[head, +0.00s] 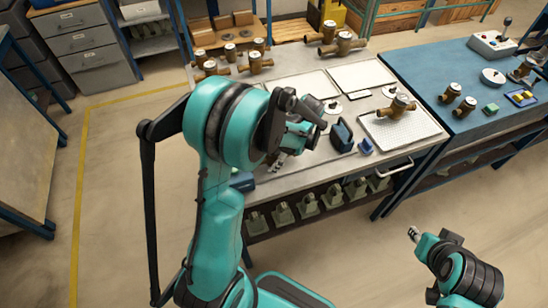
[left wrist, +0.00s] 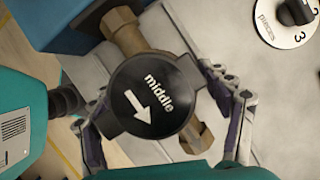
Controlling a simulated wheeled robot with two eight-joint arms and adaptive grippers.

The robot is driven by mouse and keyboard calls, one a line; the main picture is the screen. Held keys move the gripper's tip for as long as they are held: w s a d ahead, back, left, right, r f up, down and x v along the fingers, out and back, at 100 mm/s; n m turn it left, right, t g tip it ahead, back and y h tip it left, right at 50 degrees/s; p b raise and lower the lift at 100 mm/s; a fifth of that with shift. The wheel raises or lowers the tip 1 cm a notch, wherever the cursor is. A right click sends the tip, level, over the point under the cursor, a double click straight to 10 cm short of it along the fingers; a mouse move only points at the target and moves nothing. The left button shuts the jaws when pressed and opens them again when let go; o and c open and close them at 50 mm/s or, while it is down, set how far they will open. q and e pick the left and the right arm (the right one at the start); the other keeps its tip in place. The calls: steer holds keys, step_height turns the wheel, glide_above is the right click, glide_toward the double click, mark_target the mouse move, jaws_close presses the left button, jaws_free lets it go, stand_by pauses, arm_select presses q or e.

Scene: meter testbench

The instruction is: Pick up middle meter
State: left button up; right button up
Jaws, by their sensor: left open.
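The middle meter (left wrist: 155,95) has a black round lid with a white arrow and the word "middle", and brass pipe ends at top and bottom right. In the left wrist view it lies between the spread fingers of my left gripper (left wrist: 158,98), one finger on each side. I cannot tell whether the fingers touch it. In the head view my left gripper (head: 280,160) is mostly hidden behind my arm, over the grey bench, and the meter cannot be made out. My right gripper (head: 414,234) is off the bench at the lower right, far from the meter; its jaws are unclear.
A brass meter (head: 397,107) sits on a light perforated plate (head: 415,125). A dark blue block (head: 342,135) stands near my left gripper. A white dial (left wrist: 285,20) lies at the wrist view's top right. More brass meters (head: 255,63) stand at the bench's back.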

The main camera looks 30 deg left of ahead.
arm_select(q)
steer(key=shift+c, duration=0.2)
jaws_close()
steer(key=shift+d+r, duration=0.1)
steer(key=shift+r, duration=0.05)
